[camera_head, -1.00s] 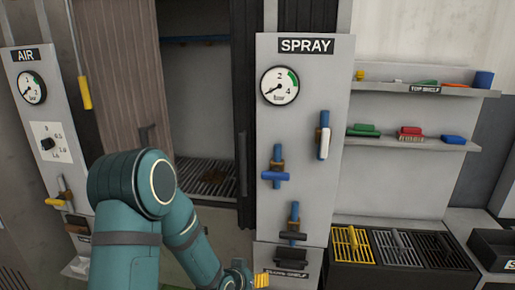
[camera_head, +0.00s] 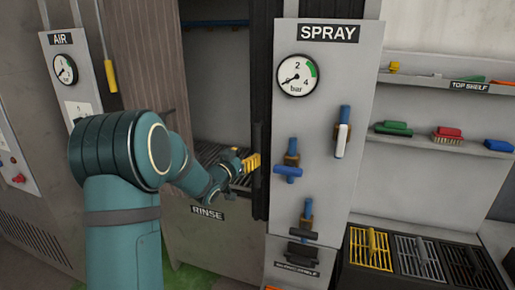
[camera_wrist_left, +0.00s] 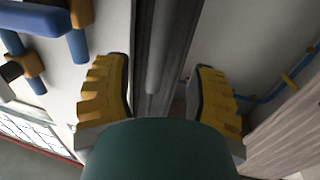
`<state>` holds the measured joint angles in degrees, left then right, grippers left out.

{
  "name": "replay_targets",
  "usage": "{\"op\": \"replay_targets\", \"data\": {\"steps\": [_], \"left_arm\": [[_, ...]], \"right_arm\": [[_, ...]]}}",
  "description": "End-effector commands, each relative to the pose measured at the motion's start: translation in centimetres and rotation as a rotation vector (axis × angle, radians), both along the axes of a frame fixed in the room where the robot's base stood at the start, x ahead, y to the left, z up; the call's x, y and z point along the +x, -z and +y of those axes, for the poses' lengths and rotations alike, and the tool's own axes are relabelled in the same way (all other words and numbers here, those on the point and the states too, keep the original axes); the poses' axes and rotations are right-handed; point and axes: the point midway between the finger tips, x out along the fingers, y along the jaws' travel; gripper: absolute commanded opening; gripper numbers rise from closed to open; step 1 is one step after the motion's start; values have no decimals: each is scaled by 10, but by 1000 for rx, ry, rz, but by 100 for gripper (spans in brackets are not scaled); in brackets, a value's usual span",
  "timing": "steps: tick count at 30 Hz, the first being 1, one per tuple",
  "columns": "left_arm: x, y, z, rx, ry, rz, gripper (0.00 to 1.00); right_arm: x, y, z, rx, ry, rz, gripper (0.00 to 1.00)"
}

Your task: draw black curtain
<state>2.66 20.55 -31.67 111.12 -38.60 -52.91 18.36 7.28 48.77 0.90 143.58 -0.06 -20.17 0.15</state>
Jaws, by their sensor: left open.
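The black curtain (camera_head: 264,75) is a narrow dark upright panel at the right side of the rinse booth's opening, beside the SPRAY panel. A slim dark upright handle (camera_head: 257,150) shows on its front. My left gripper (camera_head: 252,162) has yellow fingers and is at the lower part of this handle in the head view. In the left wrist view its fingers (camera_wrist_left: 158,90) are open and spread, with the dark handle bar (camera_wrist_left: 158,45) running between them. I cannot tell whether they touch it. My right gripper is not in view.
The SPRAY panel (camera_head: 335,125) with gauge and blue-handled valves stands close right of the gripper. A brown wood-like panel (camera_head: 150,65) covers the booth's left part. The booth floor is a dark grate above the RINSE label (camera_head: 207,212). Shelves (camera_head: 435,145) with brushes are at right.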

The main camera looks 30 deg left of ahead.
Motion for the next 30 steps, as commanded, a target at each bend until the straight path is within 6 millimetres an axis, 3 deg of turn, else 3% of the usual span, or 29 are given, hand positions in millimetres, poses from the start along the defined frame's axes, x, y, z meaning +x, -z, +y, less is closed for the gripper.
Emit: {"op": "replay_targets", "data": {"steps": [6,12,26,30], "left_arm": [[43,1,1,3,2,1,57],[67,1,2,1,0,1,57],[76,0,3,0,-1,1,59],[76,0,3,0,-1,1,10]], "right_arm": [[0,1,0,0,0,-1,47],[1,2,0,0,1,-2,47],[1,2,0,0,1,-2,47],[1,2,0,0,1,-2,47]]}}
